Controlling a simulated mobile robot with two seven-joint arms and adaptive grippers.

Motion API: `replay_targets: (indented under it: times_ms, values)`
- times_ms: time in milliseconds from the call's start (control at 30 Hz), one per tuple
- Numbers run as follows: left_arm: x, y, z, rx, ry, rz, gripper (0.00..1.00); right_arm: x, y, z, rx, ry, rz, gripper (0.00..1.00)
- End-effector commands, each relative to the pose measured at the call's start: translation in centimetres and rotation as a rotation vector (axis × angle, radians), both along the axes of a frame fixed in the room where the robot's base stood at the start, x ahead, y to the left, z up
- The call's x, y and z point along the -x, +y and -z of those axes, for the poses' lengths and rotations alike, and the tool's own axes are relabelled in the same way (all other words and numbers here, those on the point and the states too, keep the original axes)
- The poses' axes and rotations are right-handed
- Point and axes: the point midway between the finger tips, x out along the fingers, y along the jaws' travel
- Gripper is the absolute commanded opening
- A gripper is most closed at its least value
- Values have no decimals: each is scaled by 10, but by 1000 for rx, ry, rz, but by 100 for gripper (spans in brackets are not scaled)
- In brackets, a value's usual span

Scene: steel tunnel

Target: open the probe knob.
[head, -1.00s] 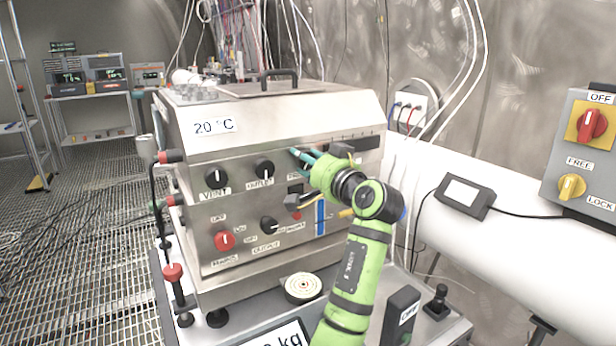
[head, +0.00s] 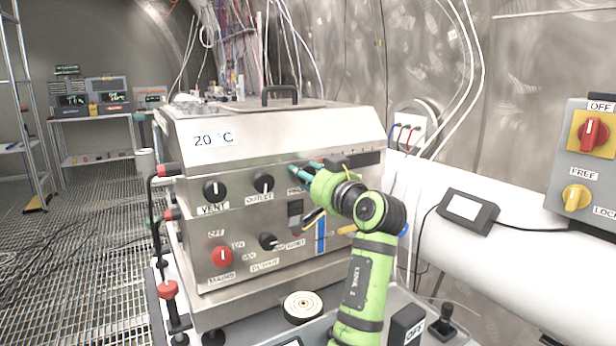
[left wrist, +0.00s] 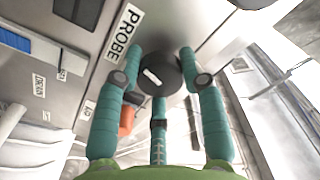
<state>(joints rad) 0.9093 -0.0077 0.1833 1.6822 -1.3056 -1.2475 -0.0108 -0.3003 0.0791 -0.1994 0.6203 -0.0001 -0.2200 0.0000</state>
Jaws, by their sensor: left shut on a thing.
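The probe knob (left wrist: 158,72) is a round black knob with a short white mark, on the steel panel beside the PROBE label (left wrist: 124,32). In the left wrist view the mark is tilted. My left gripper (left wrist: 161,82) has its teal fingers closed around the knob, one on each side, with a third finger below. In the head view my left gripper (head: 303,168) reaches to the upper right of the steel box's front (head: 240,165) and hides the knob. My right gripper is not in view.
The VENT knob (head: 214,190), the OUTLET knob (head: 263,183) and a red knob (head: 222,257) are on the same front. A switch box (head: 588,150) and a small screen (head: 468,208) stand at the right. Open grating floor (head: 80,240) lies at the left.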

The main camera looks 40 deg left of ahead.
Motion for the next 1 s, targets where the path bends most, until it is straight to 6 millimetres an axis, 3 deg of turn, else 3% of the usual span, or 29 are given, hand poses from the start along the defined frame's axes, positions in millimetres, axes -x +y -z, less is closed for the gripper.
replay_targets:
  times_ms: [33,67,467,567,1000]
  values:
    - [0,1,-2,-3,-3,0,52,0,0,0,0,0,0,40]
    - [1,1,-2,-3,-3,0,64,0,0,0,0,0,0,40]
    - [1,-4,0,0,0,1,64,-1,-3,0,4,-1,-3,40]
    - [3,-15,0,-1,1,3,64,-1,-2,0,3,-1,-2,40]
    - [28,-97,0,0,0,2,64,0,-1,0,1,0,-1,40]
